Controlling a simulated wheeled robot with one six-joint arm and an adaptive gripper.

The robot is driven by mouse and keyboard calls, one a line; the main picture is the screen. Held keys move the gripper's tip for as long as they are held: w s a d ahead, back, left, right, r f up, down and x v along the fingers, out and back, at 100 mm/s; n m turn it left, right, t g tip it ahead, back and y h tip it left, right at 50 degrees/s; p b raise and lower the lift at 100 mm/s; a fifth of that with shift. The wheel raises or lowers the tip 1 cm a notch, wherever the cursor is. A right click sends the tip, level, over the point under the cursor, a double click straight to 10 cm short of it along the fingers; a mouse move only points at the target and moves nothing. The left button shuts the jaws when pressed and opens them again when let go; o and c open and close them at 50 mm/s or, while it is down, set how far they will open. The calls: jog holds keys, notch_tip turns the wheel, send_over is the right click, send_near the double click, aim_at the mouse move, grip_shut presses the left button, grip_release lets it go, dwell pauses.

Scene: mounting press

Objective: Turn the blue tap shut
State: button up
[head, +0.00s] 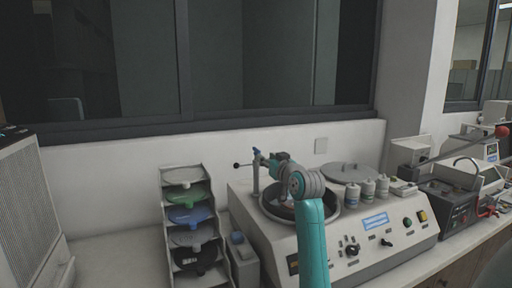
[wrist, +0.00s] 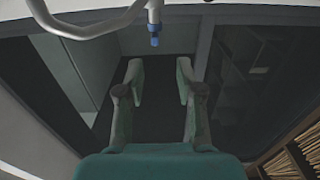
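The blue tap (head: 256,150) is a small blue piece at the top of a thin upright post on the grinding machine. In the wrist view the blue tap (wrist: 155,41) shows as a blue tip on a short grey stem joined to a curved pale pipe, at the top middle. My gripper (wrist: 159,65) is open, with nothing between its two fingers. The blue tip lies beyond the fingertips and appears apart from them. In the head view my gripper (head: 268,159) is close beside the post top, and its fingers are small and partly hidden by my wrist.
The machine (head: 400,244) has a round bowl under my arm and several white bottles (head: 368,189) behind its panel. A black-knobbed lever (head: 237,165) sticks out left of the post. A rack of coloured discs (head: 188,215) stands left. A window (head: 270,60) is behind.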

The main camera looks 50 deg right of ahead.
aim_at(256, 148)
jog(key=x, duration=1.1)
jog(key=shift+w+d+r, duration=0.1)
jog(key=shift+d+r, duration=0.1)
jog(key=shift+d, duration=0.35)
grip_shut()
